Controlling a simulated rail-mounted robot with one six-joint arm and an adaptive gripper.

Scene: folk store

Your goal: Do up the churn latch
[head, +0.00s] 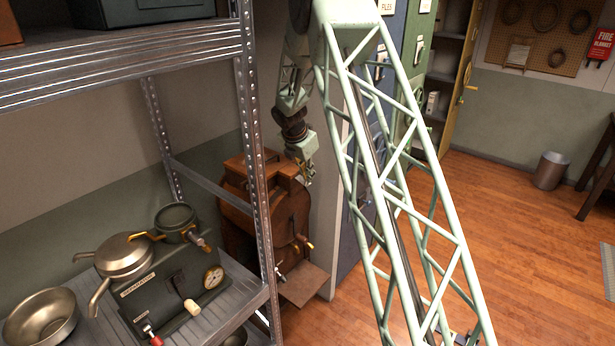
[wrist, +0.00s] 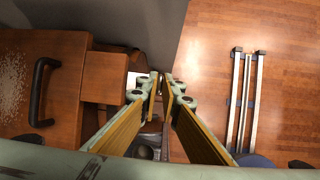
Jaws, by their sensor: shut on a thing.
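The wooden churn (head: 238,215) stands on the floor behind the shelf upright in the head view. Its brown wooden top (wrist: 98,75) with a black handle (wrist: 38,92) fills the left of the wrist view. My gripper (head: 309,174) is at the churn's upper right edge. In the wrist view my gripper's (wrist: 161,88) two tan-faced fingers come together at their tips beside the churn's wooden block. They are shut on a small part there, which I take to be the churn latch. The fingertips hide most of it, and its exact position cannot be told.
A metal shelf (head: 255,150) stands in front of the churn, with a dark separator machine (head: 178,297) and a steel bowl (head: 40,318) on it. Cabinets (head: 372,150) stand just right of the churn. The wooden floor (head: 520,230) further right is mostly clear.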

